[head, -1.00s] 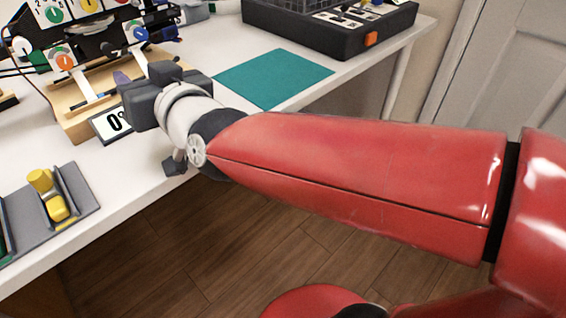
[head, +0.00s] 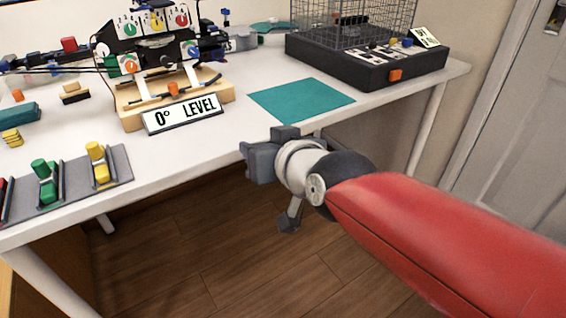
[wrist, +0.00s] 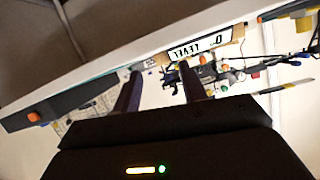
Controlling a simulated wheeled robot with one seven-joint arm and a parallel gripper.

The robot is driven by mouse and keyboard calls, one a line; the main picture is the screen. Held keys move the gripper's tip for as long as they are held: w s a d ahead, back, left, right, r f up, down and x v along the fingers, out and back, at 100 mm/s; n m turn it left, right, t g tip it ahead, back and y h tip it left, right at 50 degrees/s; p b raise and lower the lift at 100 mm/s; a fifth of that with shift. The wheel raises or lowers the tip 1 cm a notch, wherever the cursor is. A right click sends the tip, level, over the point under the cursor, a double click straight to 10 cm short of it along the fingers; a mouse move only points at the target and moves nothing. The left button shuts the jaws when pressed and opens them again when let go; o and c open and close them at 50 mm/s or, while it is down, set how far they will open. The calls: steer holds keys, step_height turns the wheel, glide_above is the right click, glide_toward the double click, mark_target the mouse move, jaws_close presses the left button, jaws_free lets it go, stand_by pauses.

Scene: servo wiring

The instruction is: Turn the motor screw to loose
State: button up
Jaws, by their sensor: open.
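The servo rig (head: 160,60) stands on a wooden base (head: 130,116) at the table's left, with several numbered dial panels and coloured knobs. I cannot tell which knob is the motor screw. A sign (head: 184,115) reading "0° LEVEL" leans at its front. My gripper (head: 258,150) is off the table's front edge, to the right of the sign and apart from the rig. In the wrist view my gripper (wrist: 160,90) has its two dark fingers spread, with nothing between them. The sign (wrist: 200,47) shows upside down beyond them.
A black caged box (head: 350,60) with an orange button stands at the back right. A teal mat (head: 300,98) lies bare on the white table (head: 225,150). A grey rack (head: 75,188) holds coloured plugs at the front left. Open floor lies before the table.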

steer(key=shift+s+d+f+g+h, duration=0.15)
steer(key=shift+s+d+f+h, duration=0.1)
steer(key=shift+d+f, duration=0.3)
steer(key=shift+s+d+f+g+h, duration=0.2)
steer(key=shift+d+f, duration=0.1)
steer(key=shift+d, duration=0.3)
steer(key=s+d+f+m+g+h, duration=0.2)
steer(key=s+d+f+g, duration=0.1)
steer(key=s+d+f, duration=0.2)
steer(key=s+d+f+m+g+h, duration=0.1)
steer(key=s+d+f+g+h, duration=0.2)
steer(key=s+d+f, duration=0.2)
steer(key=s+d, duration=0.2)
steer(key=d, duration=0.2)
steer(key=shift+d+m, duration=0.4)
steer(key=shift+w+r+h, duration=0.1)
steer(key=shift+h, duration=0.15)
